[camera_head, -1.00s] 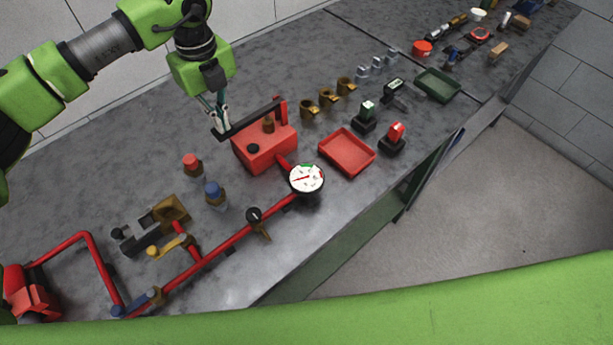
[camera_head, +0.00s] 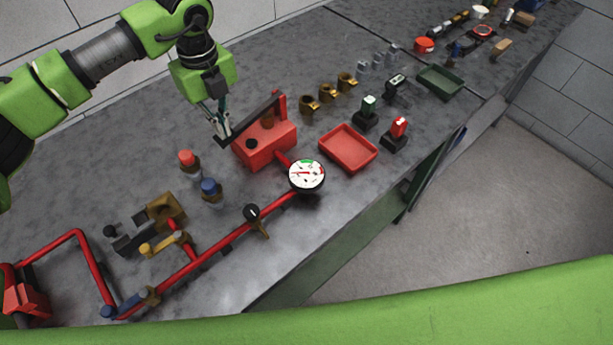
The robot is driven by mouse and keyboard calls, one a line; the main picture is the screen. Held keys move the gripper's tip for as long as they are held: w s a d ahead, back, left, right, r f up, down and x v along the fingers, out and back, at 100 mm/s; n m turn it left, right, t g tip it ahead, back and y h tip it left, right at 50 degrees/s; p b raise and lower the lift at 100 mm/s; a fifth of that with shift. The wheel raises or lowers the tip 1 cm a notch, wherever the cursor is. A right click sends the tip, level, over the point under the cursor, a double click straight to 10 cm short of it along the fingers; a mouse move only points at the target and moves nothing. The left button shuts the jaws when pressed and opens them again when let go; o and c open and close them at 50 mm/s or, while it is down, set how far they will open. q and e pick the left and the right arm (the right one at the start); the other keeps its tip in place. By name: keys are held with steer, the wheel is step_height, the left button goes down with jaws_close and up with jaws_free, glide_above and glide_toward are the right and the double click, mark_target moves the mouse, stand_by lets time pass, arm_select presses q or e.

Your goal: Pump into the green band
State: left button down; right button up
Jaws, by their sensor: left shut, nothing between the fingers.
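The red pump (camera_head: 265,148) is a box on the grey bench with a dark lever (camera_head: 255,118) hinged at a red post on its right. The lever slopes down to the left. My left gripper (camera_head: 223,132) is shut with nothing between its fingers. Its fingertips are at the lever's left end; whether they touch it is hard to tell. The round white gauge (camera_head: 307,175) stands on the red pipe, with a green band at the top of its dial. Its red needle appears to point left, outside the green band. My right gripper is not in view.
A red tray (camera_head: 348,148) lies right of the pump. Red-capped (camera_head: 188,160) and blue-capped (camera_head: 211,190) fittings stand left of it. A red pipe (camera_head: 210,255) with valves runs along the front. Several brass fittings (camera_head: 328,94) stand behind the tray.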

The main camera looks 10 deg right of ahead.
arm_select(q)
steer(key=shift+f+b, duration=0.6)
steer(key=shift+f, duration=0.5)
steer(key=shift+r, duration=0.1)
steer(key=shift+r+p, duration=1.55)
steer(key=shift+r, duration=1.3)
steer(key=shift+s+f+b, duration=0.1)
steer(key=shift+f+b, duration=2.2)
steer(key=shift+f, duration=0.75)
steer(key=shift+r+p, duration=1.6)
steer(key=shift+r, duration=1.45)
steer(key=shift+f, duration=0.1)
